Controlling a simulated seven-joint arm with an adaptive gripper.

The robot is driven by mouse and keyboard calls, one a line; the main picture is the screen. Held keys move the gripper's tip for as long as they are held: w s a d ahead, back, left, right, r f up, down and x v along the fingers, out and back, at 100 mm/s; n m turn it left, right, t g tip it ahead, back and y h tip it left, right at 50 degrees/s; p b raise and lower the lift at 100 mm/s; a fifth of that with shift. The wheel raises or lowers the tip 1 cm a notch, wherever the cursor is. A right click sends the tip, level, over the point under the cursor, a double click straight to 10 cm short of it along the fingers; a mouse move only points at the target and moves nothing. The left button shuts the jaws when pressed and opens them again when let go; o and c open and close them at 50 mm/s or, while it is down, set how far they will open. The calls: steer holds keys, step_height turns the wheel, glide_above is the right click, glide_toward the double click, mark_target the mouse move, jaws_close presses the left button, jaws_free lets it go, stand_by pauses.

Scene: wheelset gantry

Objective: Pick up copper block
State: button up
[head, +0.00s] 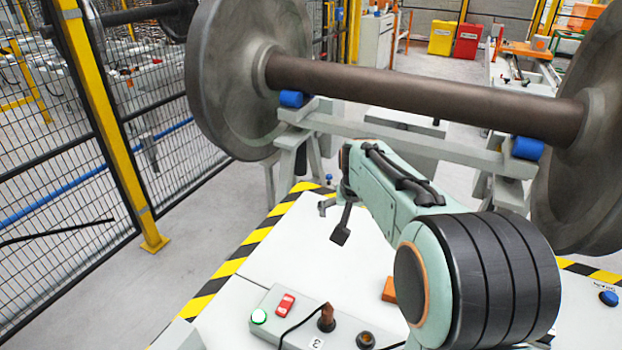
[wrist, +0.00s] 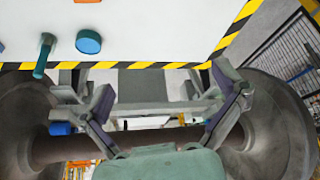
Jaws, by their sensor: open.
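An orange-brown block (head: 389,290), which looks like the copper block, lies on the white table top (head: 310,240), partly hidden behind my arm in the head view. An orange-brown piece (wrist: 88,1) is cut off by the top edge of the wrist view; I cannot tell if it is the same block. My gripper (head: 332,220) is open and empty above the table, to the left of and behind the block in the head view. In the wrist view its spread fingers (wrist: 148,88) have nothing between them.
A wheelset axle (head: 420,95) rests on blue rollers of a grey stand behind the table. A control box (head: 300,318) with a cable stands in front. A blue cylinder (wrist: 88,42) and a teal bolt (wrist: 44,55) stand on the table. Fence at left.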

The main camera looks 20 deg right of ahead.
steer(key=s+d+f+m+g, duration=0.1)
steer(key=d+f, duration=0.3)
steer(key=f, duration=0.3)
steer(key=s+d+f+m+g, duration=0.1)
steer(key=d+f, duration=0.4)
steer(key=f, duration=0.2)
steer(key=s+d+f+m+g+y, duration=0.1)
steer(key=d+f+m, duration=0.1)
steer(key=d+f, duration=0.2)
steer(key=shift+s+d+f+g, duration=0.15)
steer(key=shift+f, duration=0.6)
steer(key=shift+s+d+f+g, duration=0.1)
steer(key=shift+d+f+g, duration=0.05)
steer(key=shift+f, duration=0.55)
steer(key=f, duration=0.4)
steer(key=shift+w+d+f, duration=0.25)
steer(key=shift+f, duration=0.15)
steer(key=shift+w+f, duration=0.1)
steer(key=shift+f, duration=0.5)
steer(key=c, duration=1.3)
